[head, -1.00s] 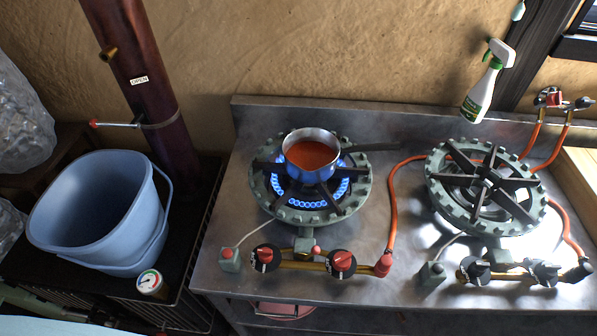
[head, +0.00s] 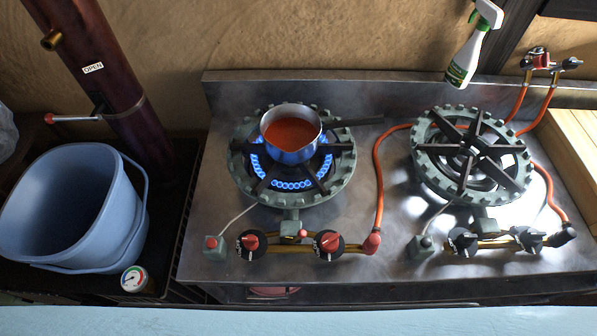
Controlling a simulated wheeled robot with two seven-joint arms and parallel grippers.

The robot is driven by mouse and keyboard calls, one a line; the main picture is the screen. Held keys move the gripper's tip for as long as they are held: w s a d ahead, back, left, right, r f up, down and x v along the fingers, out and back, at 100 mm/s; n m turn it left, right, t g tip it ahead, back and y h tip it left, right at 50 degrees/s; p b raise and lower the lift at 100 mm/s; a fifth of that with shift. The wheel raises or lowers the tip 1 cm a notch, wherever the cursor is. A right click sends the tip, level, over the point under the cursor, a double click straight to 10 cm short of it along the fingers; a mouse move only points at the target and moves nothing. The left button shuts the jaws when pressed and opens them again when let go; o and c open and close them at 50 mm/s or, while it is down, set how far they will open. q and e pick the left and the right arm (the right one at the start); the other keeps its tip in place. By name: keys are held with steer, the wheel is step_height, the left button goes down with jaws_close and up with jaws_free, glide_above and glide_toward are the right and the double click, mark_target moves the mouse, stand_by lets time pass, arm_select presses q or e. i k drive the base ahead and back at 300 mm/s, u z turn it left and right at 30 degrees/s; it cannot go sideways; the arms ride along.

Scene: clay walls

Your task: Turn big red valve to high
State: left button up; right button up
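Two red-faced valve knobs with black rims sit on the brass pipe at the front of the left burner (head: 345,185). The left red knob (head: 251,244) and the right red knob (head: 327,244) are about the same size, so I cannot tell which is the big red valve. Blue flames burn in a ring on this burner. A metal saucepan (head: 291,150) with red liquid stands on it, its dark handle pointing right. Neither of my grippers is in view.
The right burner (head: 472,155) is unlit, with black knobs (head: 463,241) in front. A blue bucket (head: 72,208) and a small gauge (head: 134,279) are at left. A spray bottle (head: 474,45) is at upper right. A pale blue edge (head: 300,320) runs along the bottom.

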mark_target(330, 243)
steer(key=u, duration=0.05)
steer(key=k, duration=0.9)
steer(key=z, duration=0.7)
steer(key=i, duration=0.6)
steer(key=u, duration=3)
steer(key=k, duration=0.5)
steer(key=z, duration=1.2)
